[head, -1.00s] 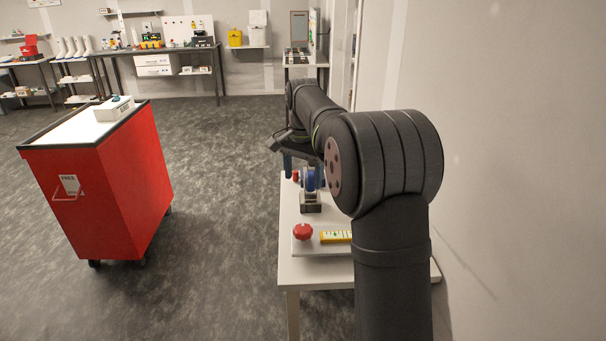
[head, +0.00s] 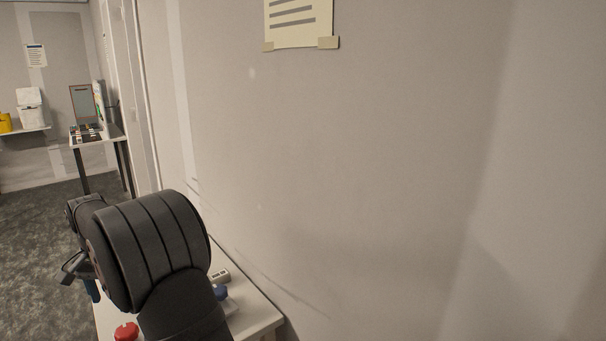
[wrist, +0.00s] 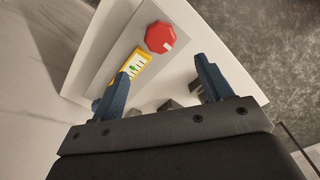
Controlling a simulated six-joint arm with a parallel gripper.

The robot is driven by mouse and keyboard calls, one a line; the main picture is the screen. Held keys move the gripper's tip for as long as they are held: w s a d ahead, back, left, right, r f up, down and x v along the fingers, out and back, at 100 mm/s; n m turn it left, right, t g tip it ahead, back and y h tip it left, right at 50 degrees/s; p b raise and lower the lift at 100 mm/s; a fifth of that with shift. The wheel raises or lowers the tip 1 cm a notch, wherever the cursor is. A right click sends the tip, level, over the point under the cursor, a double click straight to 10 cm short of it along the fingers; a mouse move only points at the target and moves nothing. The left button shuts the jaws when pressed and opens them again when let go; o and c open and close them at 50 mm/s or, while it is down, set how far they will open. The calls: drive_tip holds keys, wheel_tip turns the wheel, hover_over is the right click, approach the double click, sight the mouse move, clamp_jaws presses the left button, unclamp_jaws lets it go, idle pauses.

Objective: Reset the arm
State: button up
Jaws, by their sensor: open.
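My gripper (wrist: 162,88) is open in the wrist view, its two blue fingers apart with nothing held between them. It is above a white bench (wrist: 195,30). In the head view my arm covers much of the bench (head: 258,318), and only a blue fingertip of my gripper (head: 92,291) shows at the lower left. A red knob (wrist: 160,37) and a yellow label strip (wrist: 133,66) sit on a grey plate beyond the fingers in the wrist view. The red knob (head: 126,331) also shows at the bottom of the head view.
Dark blocks (wrist: 168,105) stand on the bench between the fingers' lines. A plain wall (head: 350,180) runs close along the bench's right side, with a paper notice (head: 298,22) on it. A far table (head: 105,138) stands at the back left. Open floor (head: 35,235) lies left.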

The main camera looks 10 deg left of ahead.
wheel_tip(320, 180, down, 11)
idle(0.4)
